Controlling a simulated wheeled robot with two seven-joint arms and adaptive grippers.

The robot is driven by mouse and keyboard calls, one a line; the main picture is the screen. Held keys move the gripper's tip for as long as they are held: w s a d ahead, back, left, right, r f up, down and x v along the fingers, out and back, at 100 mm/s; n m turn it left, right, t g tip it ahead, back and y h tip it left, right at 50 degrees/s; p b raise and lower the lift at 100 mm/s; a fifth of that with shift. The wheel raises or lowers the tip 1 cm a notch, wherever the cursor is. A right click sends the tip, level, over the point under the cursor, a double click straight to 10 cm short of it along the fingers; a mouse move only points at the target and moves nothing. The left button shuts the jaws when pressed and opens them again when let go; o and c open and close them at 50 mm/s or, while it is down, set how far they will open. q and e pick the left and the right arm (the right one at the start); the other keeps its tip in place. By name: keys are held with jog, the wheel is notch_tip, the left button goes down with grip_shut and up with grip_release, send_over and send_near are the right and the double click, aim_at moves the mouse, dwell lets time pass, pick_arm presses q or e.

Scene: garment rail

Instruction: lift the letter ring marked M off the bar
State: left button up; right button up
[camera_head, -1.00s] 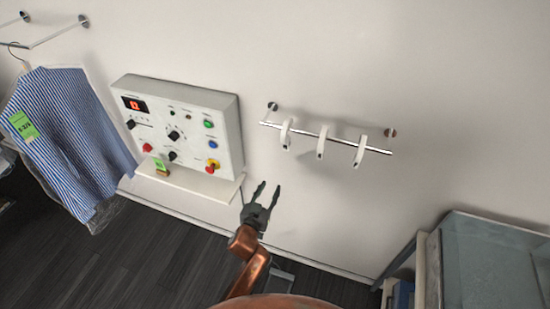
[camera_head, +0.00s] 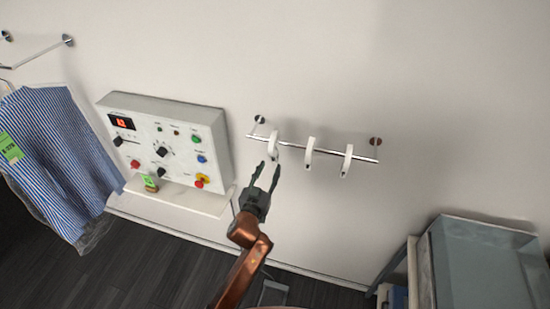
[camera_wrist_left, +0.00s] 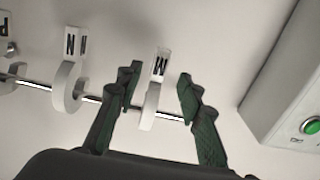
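In the left wrist view the ring shows between the two spread fingers of my left gripper (camera_wrist_left: 158,79), with a gap to each. I cannot tell how far the fingers reach in depth. My right gripper is not in view.
Ring N (camera_wrist_left: 70,82) hangs beside M, close to one finger; ring P (camera_wrist_left: 8,70) is beyond it. A control box (camera_head: 165,145) with buttons is on the wall left of the bar. A striped shirt (camera_head: 60,150) hangs far left. A grey bin (camera_head: 485,265) stands lower right.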

aim_at(274, 159)
pick_arm(q)
jog(key=b+x, duration=0.1)
jog(key=x, duration=0.3)
jog(key=shift+w+b, duration=0.1)
jog(key=shift+b, duration=0.3)
jog(key=shift+b+x, duration=0.7)
jog(key=shift+x, duration=0.8)
jog(key=shift+w+d, duration=0.2)
jog(key=shift+w, duration=0.3)
grip_shut()
